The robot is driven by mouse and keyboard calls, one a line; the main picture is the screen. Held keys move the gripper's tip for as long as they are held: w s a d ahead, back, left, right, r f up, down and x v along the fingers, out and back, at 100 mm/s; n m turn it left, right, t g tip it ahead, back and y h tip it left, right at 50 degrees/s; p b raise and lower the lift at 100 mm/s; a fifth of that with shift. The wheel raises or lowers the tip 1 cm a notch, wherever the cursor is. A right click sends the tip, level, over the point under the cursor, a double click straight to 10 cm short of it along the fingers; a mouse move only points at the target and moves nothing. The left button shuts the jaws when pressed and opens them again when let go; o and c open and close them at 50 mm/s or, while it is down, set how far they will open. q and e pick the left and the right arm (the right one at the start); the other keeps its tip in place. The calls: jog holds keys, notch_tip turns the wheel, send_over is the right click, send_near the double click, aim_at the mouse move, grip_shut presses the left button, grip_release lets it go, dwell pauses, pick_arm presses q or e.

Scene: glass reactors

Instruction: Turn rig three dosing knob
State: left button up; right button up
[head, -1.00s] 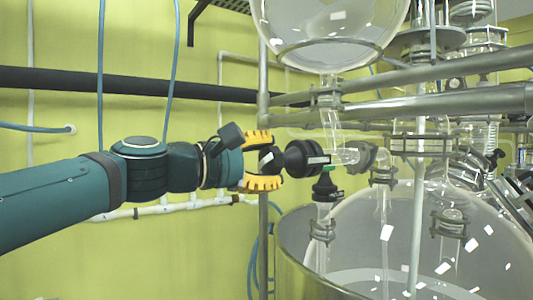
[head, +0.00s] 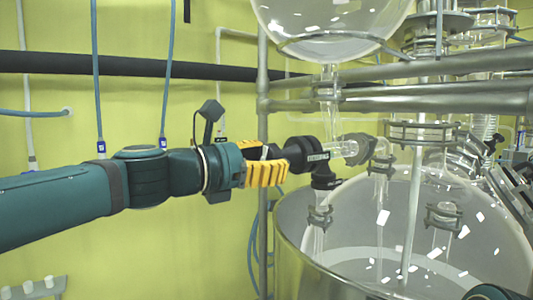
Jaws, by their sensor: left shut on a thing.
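The dosing knob (head: 301,154) is black and sits on the glass dosing line below the round glass vessel (head: 330,25), with a light label band at its right end. My left gripper (head: 272,166), with yellow ribbed fingers, reaches it from the left and is shut on its left end. The fingers hide part of that end. A black fitting (head: 324,179) hangs just below the knob. My right gripper is not in view; a dark teal and black part at the bottom right edge cannot be made out.
Metal rails (head: 420,104) cross behind and above the knob, and an upright pole (head: 263,90) stands close by my left gripper. A large glass reactor vessel (head: 350,225) fills the lower right.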

pick_arm(q)
jog(key=shift+n, duration=1.1)
jog(key=o, duration=1.2)
jog(key=shift+s+a, duration=0.1)
jog(key=v, duration=1.1)
jog(key=shift+s+a, duration=0.25)
jog(key=shift+a, duration=0.05)
